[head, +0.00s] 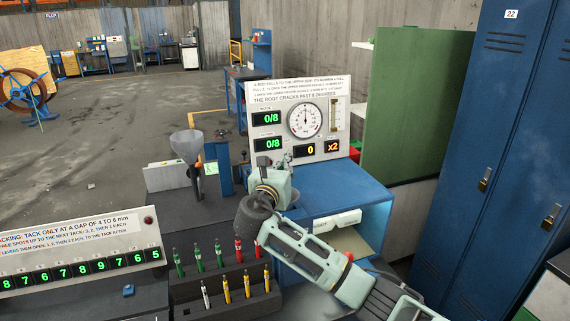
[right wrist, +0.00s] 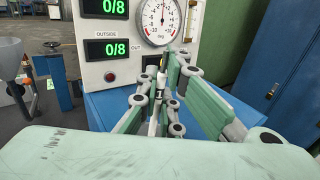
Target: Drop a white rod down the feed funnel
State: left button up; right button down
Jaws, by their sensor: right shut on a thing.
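My right gripper (right wrist: 158,100) is shut on a slim white rod (right wrist: 153,122), which stands roughly upright between the fingers in the right wrist view. In the head view my right gripper (head: 282,165) is in front of the gauge panel, and the arm hides most of what it holds. The grey feed funnel (head: 187,147) stands on a post to the left of the gripper, apart from it. The funnel also shows at the left edge of the right wrist view (right wrist: 10,58). My left gripper is not in view.
A dark rack (head: 232,304) holds several green, red and yellow rods and a white one. The gauge panel (head: 274,98) stands behind the gripper, with a blue bench (head: 350,190) beside it. A counter panel (head: 80,250) lies left. Blue lockers (head: 510,130) stand right.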

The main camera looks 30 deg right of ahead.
jog(key=c, duration=1.9)
grip_release()
jog(key=shift+o, duration=0.2)
jog(key=shift+a, duration=0.1)
jog(key=v, duration=1.2)
